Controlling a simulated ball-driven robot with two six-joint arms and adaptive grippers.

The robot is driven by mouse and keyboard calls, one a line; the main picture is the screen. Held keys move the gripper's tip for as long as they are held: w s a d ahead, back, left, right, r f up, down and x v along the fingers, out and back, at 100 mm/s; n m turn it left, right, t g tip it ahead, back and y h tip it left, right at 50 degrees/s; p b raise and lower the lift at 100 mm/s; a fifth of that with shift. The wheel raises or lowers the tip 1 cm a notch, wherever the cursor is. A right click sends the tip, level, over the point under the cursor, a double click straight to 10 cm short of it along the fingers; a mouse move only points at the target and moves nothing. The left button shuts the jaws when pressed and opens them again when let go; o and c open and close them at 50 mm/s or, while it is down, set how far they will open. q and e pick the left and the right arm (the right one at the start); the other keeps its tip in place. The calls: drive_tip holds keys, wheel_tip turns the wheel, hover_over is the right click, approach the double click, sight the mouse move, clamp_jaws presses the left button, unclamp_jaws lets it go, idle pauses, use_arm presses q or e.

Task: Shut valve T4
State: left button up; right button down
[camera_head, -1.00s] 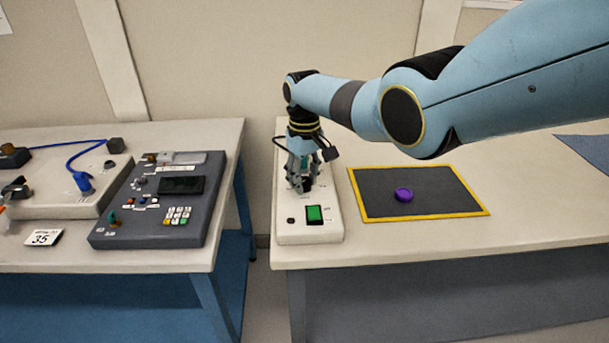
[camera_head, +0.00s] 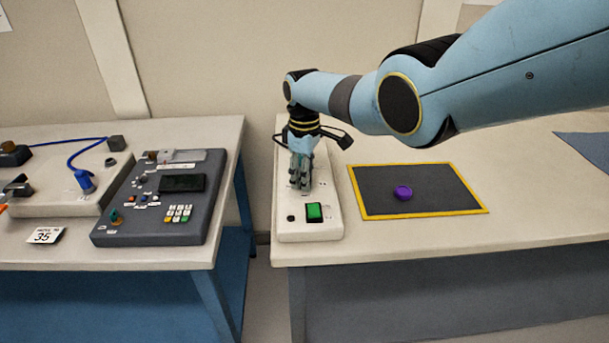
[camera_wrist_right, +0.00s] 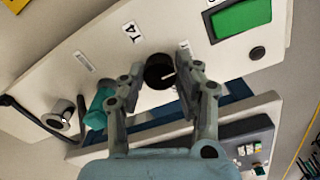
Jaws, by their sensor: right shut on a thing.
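A label reading T4 (camera_wrist_right: 128,33) is beside the knob. My right gripper (camera_wrist_right: 157,80) is shut on the knob, one finger on each side, in the right wrist view. In the head view the right gripper (camera_head: 300,183) points straight down onto the panel and hides the knob. The pointer line lies roughly along the panel, towards the green switch. My left gripper is not in view.
The panel carries a green rocker switch (camera_head: 314,212) and a small black button (camera_head: 290,218). A teal part (camera_wrist_right: 97,108) stands near the gripper. A yellow-edged dark mat (camera_head: 440,190) holds a purple disc (camera_head: 403,193). A grey keypad console (camera_head: 150,228) is on the left table.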

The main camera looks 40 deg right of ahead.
drive_tip(key=shift+w+r, duration=0.1)
drive_tip(key=c, duration=0.9)
unclamp_jaws()
drive_tip(key=shift+c, duration=0.2)
wheel_tip(320, 180, up, 12)
